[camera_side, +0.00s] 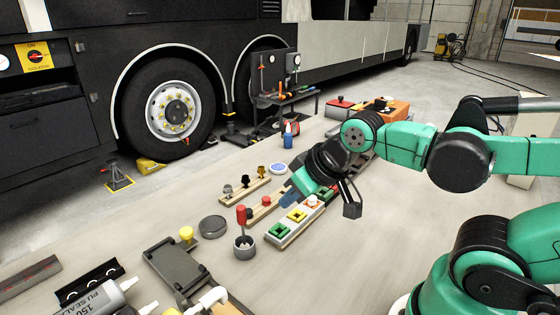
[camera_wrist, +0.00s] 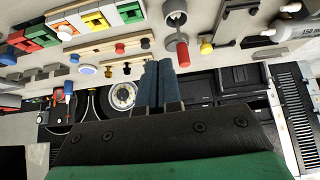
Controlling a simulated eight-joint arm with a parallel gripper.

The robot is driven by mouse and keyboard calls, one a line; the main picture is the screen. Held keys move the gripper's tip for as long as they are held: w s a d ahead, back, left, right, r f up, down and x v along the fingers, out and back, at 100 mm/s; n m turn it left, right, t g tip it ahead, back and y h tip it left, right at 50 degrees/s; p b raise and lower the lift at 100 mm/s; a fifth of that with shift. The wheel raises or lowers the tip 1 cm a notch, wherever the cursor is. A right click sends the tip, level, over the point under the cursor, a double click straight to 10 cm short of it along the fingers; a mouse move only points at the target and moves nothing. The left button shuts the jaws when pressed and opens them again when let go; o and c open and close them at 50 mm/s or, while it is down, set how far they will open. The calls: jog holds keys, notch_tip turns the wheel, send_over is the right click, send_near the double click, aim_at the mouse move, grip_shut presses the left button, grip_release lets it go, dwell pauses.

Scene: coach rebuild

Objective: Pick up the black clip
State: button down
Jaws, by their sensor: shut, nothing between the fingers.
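I cannot tell for sure which piece is the black clip. A small black piece stands on the front wooden strip (camera_side: 259,211), beside a red one; it also shows in the wrist view as a black piece (camera_wrist: 145,43). Another dark piece stands on the rear wooden strip (camera_side: 249,190), between a grey and a brassy one. My gripper (camera_side: 289,197) is over the work surface by the right part of the front strip. In the wrist view my gripper's dark blue fingers (camera_wrist: 158,66) are together, with nothing between them.
A block row with green, yellow and red parts (camera_side: 297,217) lies close to my gripper. A grey cup with a red-topped peg (camera_side: 244,247) stands to the left, near a dark round puck (camera_side: 212,227). A dark holder (camera_side: 176,270) and tubes lie at front left.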

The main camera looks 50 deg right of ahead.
dwell(0.4)
jog(key=c, duration=0.5)
grip_release()
jog(key=shift+c, duration=0.2)
jog(key=shift+w+r, duration=0.1)
jog(key=n+g, duration=0.3)
jog(key=g, duration=0.4)
send_over(248, 210)
notch_tip(248, 210, down, 6)
jog(key=shift+a+f, duration=0.1)
jog(key=shift+a, duration=0.05)
jog(key=shift+f, duration=3.2)
